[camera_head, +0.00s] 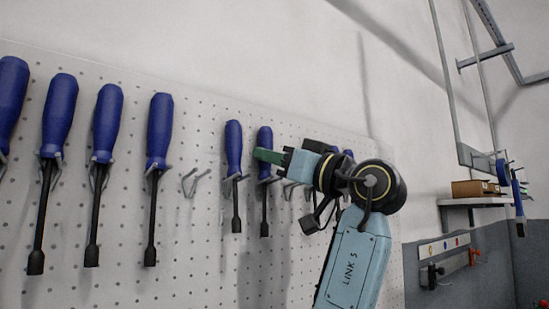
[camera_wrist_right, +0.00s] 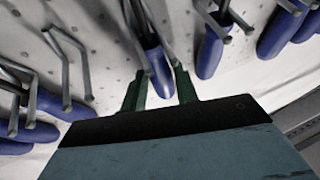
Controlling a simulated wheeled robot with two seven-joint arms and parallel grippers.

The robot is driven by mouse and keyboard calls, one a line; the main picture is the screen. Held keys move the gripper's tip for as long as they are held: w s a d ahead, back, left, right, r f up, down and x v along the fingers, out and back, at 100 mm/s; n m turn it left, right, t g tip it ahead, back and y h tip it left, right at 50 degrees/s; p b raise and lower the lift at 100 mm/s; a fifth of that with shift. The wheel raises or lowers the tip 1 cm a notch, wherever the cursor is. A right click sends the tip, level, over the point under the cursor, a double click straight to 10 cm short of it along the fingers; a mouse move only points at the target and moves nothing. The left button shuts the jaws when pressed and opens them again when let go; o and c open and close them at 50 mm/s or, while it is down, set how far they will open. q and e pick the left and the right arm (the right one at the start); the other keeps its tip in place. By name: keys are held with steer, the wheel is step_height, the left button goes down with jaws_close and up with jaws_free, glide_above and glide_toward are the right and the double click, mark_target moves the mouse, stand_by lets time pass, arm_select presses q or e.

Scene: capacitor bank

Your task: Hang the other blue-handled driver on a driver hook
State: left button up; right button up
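My right gripper (camera_head: 268,156) reaches from the right to a blue-handled driver (camera_head: 264,141) in front of the pegboard. An empty driver hook (camera_head: 194,181) is farther left. My left gripper is not in view.
Several larger-looking blue-handled drivers (camera_head: 159,131) hang at the left of the pegboard (camera_head: 130,205). More blue handles show behind my right wrist. In the wrist view, neighbouring drivers (camera_wrist_right: 210,52) and hooks stand close on both sides. A shelf (camera_head: 478,201) is at the far right.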

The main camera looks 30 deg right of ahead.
steer(key=o, duration=0.4)
steer(key=shift+s, duration=0.1)
steer(key=shift+s+d+f, duration=0.15)
steer(key=shift+s+f, duration=0.05)
steer(key=b+v, duration=0.4)
steer(key=v, duration=0.8)
steer(key=shift+s, duration=0.4)
